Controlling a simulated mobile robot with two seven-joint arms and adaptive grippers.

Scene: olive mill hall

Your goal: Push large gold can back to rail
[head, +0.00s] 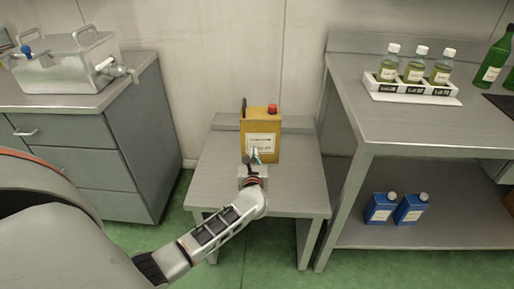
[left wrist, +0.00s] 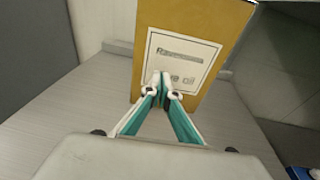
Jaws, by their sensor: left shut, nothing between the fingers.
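The large gold can (head: 261,126) stands upright on a low grey metal table (head: 215,186), near its back. It has a red cap, a dark handle and a white label. A raised rail (head: 299,122) runs along the table's back edge, partly hidden behind the can. My left gripper (head: 254,157) is shut and empty, in front of the can at label height. In the left wrist view the closed fingertips (left wrist: 161,78) lie over the label of the can (left wrist: 148,55). They look close to or touching it; I cannot tell which. My right gripper does not show.
On the left is a cabinet (head: 145,130) with a steel tank (head: 68,67) on top. On the right a workbench (head: 380,125) carries a rack (head: 412,87) of small bottles. Blue cans (head: 380,209) stand on its lower shelf. The table is bare around the can.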

